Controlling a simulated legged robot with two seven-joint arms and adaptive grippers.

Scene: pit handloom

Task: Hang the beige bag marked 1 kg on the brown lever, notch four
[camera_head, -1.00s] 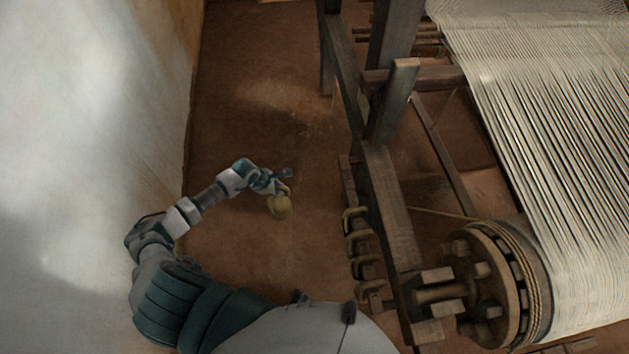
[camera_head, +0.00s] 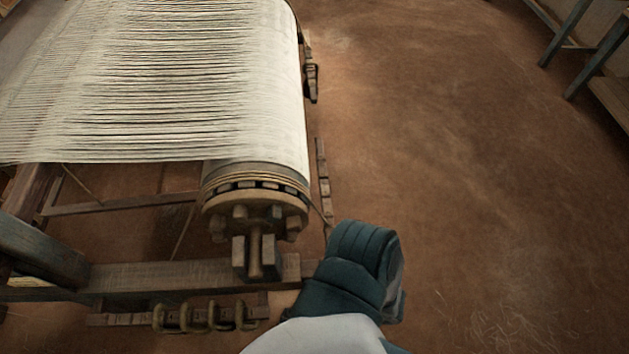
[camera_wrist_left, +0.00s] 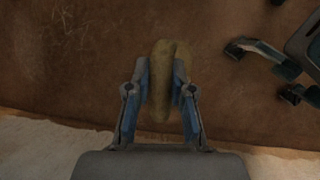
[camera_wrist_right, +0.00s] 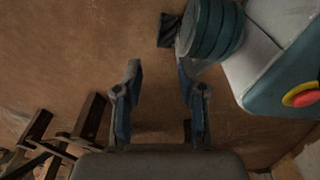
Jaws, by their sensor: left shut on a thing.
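A beige-olive bag (camera_wrist_left: 162,75) is between the fingers of my left gripper (camera_wrist_left: 160,98), which is shut on it. No mark on the bag can be read. My right gripper (camera_wrist_right: 158,100) is open and empty over brown floor. Neither gripper shows in the head view. A brown notched wooden strip (camera_head: 323,178) lies right of the loom's drum in the head view. Another notched strip (camera_head: 105,320) with several brown loops (camera_head: 205,318) lies at the lower left. I cannot tell which, if either, is the brown lever.
The loom's white warp (camera_head: 200,80), its toothed drum (camera_head: 255,215) and a long beam (camera_head: 150,275) fill the left of the head view. Bare floor (camera_head: 470,180) is open on the right. Bench legs (camera_head: 580,50) stand at the upper right. Wooden bars (camera_wrist_right: 35,135) show beside my right gripper.

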